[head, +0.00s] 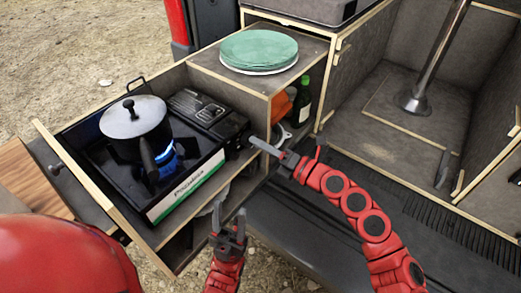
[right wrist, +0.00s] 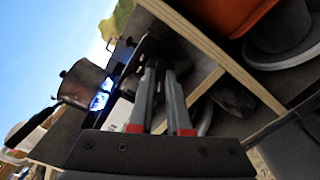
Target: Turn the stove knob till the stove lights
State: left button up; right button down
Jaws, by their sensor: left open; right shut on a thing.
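The camping stove (head: 190,180) sits in the pulled-out drawer, with a lidded pot (head: 136,120) on it. A blue flame (head: 166,155) burns under the pot; the flame also shows in the right wrist view (right wrist: 100,98). My right gripper (head: 254,141) reaches in from the right to the stove's right front end. It is shut on the knob, which its fingertips hide in both views. In the right wrist view its two fingers (right wrist: 157,68) come together at the dark stove end. My left gripper (head: 228,211) is open and empty, in front of and below the drawer.
A green-topped stack of plates (head: 259,50) stands on the cabinet behind the stove. A dark bottle (head: 302,103) and an orange item (head: 281,107) are in the shelf near my right gripper. The drawer's wooden front panel (head: 90,180) borders the stove on the left.

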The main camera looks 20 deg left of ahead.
jog(key=shift+n, duration=0.3)
dwell(0.4)
jog(key=c, duration=0.9)
grip_release()
jog(key=shift+o, duration=0.2)
jog(key=v, duration=1.7)
jog(key=shift+d+b, duration=0.2)
jog(key=shift+b, duration=0.1)
jog(key=shift+s, duration=0.1)
